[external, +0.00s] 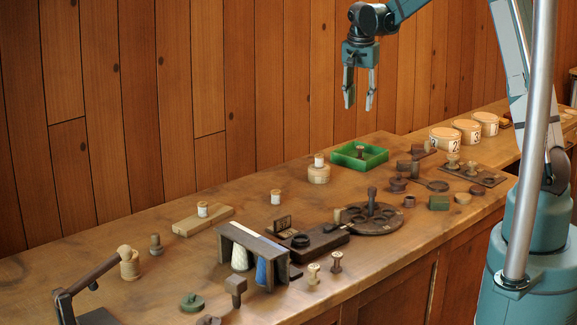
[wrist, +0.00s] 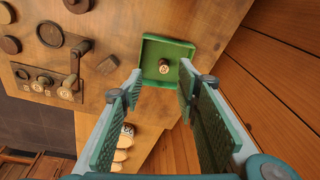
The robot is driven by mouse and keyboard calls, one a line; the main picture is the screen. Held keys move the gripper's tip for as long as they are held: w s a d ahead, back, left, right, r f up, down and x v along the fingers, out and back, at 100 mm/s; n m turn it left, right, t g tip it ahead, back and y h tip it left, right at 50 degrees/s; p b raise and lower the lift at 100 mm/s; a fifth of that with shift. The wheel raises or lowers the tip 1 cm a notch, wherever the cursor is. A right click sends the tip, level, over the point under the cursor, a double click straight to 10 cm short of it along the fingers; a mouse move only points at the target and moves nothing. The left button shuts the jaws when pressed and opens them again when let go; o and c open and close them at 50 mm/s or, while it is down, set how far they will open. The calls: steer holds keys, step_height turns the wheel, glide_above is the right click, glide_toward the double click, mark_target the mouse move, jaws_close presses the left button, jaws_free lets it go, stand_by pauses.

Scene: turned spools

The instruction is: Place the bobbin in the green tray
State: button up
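The green tray (external: 380,158) is a shallow square box near the back of the bench, by the plank wall. A small dark brown bobbin (external: 360,151) with a pale top stands upright inside it, apart from the walls. In the wrist view the tray (wrist: 150,48) lies ahead between my fingertips, with the bobbin (wrist: 163,66) near its middle. My gripper (external: 359,102) hangs high above the tray, pointing down. Its fingers are apart with nothing between them, and it touches neither tray nor bobbin.
A round wooden block (external: 319,175) with a spool on top stands just left of the tray. Numbered pale tubs (external: 445,139) stand to its right. A dark round rack (external: 372,219) with a knob and several other spools are nearer the front. The air around my gripper is clear.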

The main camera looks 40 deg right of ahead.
steer(key=s+a+r+n+t, duration=0.1)
steer(key=s+a+r+n, duration=0.2)
steer(key=s+a+r, duration=0.45)
steer(key=s+a+r+n+t, duration=0.2)
steer(key=s+a+r+n, duration=0.25)
steer(key=s, duration=0.65)
steer(key=s+a+n+t, duration=0.1)
steer(key=s+a+n, duration=0.1)
steer(key=s, duration=0.5)
steer(key=s+a+f+n+t+y, duration=0.1)
steer(key=s+a+n, duration=0.1)
steer(key=s+a, duration=0.2)
steer(key=s+a+n+t, duration=0.1)
steer(key=s+a+n, duration=0.1)
steer(key=s, duration=0.7)
steer(key=shift+s+a+f+n, duration=0.15)
steer(key=shift+s+a+n, duration=0.2)
steer(key=shift+a, duration=0.3)
